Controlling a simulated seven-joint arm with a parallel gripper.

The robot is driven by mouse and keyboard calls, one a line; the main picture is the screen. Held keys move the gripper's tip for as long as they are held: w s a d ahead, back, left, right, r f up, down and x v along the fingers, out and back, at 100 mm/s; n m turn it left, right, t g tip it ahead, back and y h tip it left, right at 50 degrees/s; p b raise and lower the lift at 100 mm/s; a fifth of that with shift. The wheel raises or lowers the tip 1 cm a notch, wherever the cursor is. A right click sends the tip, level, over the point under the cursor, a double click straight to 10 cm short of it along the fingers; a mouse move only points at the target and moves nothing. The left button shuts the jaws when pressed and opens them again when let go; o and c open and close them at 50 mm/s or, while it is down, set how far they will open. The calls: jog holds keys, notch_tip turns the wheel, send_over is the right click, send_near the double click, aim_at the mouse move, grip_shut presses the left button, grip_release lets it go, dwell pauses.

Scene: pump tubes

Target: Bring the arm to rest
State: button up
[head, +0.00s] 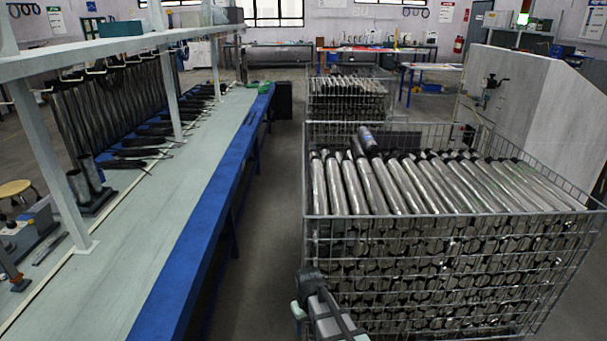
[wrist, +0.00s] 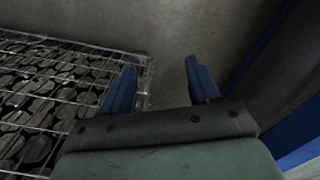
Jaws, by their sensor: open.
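My gripper (wrist: 160,64) is open and empty in the wrist view, its two dark blue fingers apart over bare grey floor. The left finger shows against the corner of a wire basket (wrist: 146,75); I cannot tell how far apart they are in depth. In the head view my arm shows at the bottom centre, by the near left corner of the large wire basket (head: 450,215) full of metal tubes (head: 400,185). The fingertips cannot be made out there.
A long bench (head: 180,190) with a blue edge and white shelf posts runs along the left, with dark tubes on it. A clear floor aisle (head: 255,185) lies between bench and basket. A second tube basket (head: 348,98) stands behind, and a pale panel (head: 515,90) at right.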

jog(key=s+d+f+m, duration=0.15)
jog(key=s+d, duration=0.25)
jog(key=d, duration=0.4)
jog(key=s+d+m, duration=0.3)
jog(key=s+d, duration=0.1)
jog(key=d, duration=0.4)
jog(key=s+f+g, duration=0.3)
jog(key=s+f, duration=0.7)
jog(key=s, duration=0.5)
jog(key=s+f+g, duration=0.3)
jog(key=s+f, duration=0.7)
jog(key=s, duration=0.4)
jog(key=shift+s+a+f+g, duration=0.15)
jog(key=shift+s+f+g, duration=0.25)
